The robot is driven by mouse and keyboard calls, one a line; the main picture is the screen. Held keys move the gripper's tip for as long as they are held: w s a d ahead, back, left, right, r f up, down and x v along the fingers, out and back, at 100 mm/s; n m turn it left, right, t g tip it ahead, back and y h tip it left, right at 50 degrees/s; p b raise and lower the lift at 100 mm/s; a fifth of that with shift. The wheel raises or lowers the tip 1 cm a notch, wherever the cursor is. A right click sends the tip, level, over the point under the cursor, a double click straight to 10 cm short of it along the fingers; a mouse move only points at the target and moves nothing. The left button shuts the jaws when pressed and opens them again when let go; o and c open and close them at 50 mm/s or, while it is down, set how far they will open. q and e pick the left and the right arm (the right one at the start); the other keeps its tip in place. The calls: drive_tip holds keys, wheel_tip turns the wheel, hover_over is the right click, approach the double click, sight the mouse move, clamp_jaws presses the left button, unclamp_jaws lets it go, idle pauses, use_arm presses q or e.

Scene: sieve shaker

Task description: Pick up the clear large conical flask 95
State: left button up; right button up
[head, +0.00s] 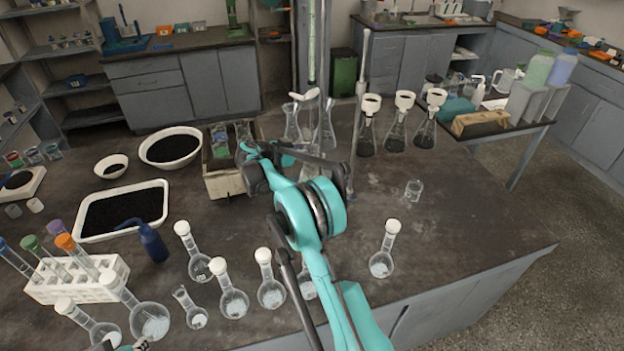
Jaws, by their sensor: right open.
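Two clear conical flasks stand near the back edge of the bench in the head view: a left one (292,122) and a right one (327,128). I cannot read which is number 95. My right gripper (294,158) is open, in front of these flasks and to the near side of them. Its teal and black parts overlap their lower parts in the picture, so contact cannot be told. Only a small bit of my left gripper (128,346) shows at the bottom edge, beside a round flask; its jaws are cut off.
Several conical flasks with white funnels (396,125) stand to the right of the clear ones. Several round flasks (233,302) line the front edge. A small glass (414,190) stands on the open right part of the bench.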

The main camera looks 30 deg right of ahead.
drive_tip(key=shift+w+d+f, duration=0.1)
drive_tip(key=shift+d+f, duration=0.1)
drive_tip(key=shift+d, duration=0.1)
drive_tip(key=shift+r, duration=0.1)
clamp_jaws()
drive_tip(key=shift+r, duration=0.2)
